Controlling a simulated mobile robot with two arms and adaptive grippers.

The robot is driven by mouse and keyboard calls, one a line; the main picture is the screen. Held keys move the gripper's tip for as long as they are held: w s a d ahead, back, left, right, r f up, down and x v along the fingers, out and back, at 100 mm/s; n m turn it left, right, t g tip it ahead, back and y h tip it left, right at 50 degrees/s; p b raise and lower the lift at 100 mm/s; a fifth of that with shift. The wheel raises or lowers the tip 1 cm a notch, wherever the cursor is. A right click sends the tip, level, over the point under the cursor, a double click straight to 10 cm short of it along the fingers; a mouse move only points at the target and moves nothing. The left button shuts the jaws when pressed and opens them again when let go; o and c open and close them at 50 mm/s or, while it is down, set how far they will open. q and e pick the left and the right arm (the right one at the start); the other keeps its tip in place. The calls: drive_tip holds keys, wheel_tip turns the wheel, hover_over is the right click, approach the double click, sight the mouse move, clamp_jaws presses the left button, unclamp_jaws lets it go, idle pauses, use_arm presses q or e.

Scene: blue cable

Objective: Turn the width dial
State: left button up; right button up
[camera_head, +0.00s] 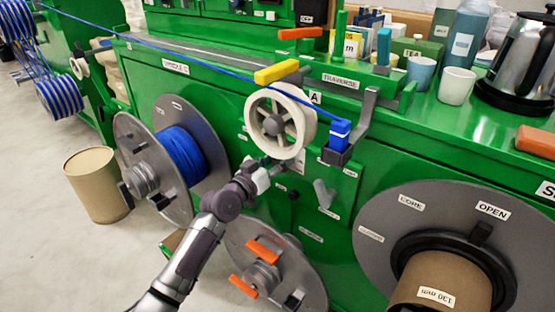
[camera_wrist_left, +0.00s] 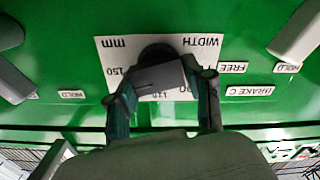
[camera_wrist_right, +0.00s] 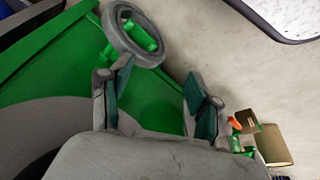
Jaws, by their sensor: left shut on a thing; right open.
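The width dial (camera_wrist_left: 158,60) is a dark round knob with a block-like grip on a white scale plate (camera_wrist_left: 108,48) marked WIDTH and mm, upside down in the left wrist view. My left gripper (camera_wrist_left: 165,88) has its fingers on both sides of the dial's grip and is shut on it. In the head view my left gripper (camera_head: 263,172) is at the green panel just below the cream handwheel, and the dial cannot be made out there. My right gripper (camera_wrist_right: 158,82) is open and empty in the right wrist view; it is not visible in the head view.
The cream handwheel (camera_head: 280,122) sits just above my left gripper. A blue cable (camera_head: 190,46) runs to a blue block (camera_head: 340,132). A blue-wound reel (camera_head: 185,157) is left, a grey reel with orange handles (camera_head: 262,275) below, and a large grey disc (camera_head: 385,205) right.

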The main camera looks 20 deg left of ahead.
use_arm(q)
drive_tip(key=n+p, duration=0.1)
drive_tip(key=n, duration=0.3)
drive_tip(key=shift+p, duration=0.3)
drive_tip(key=shift+a+n, duration=0.1)
drive_tip(key=shift+n, duration=1.3)
use_arm(e)
drive_tip(key=s+x, duration=0.1)
drive_tip(key=x, duration=0.7)
drive_tip(key=shift+s+f, duration=0.15)
drive_tip(key=shift+f, duration=0.15)
use_arm(q)
drive_tip(key=o, duration=1.1)
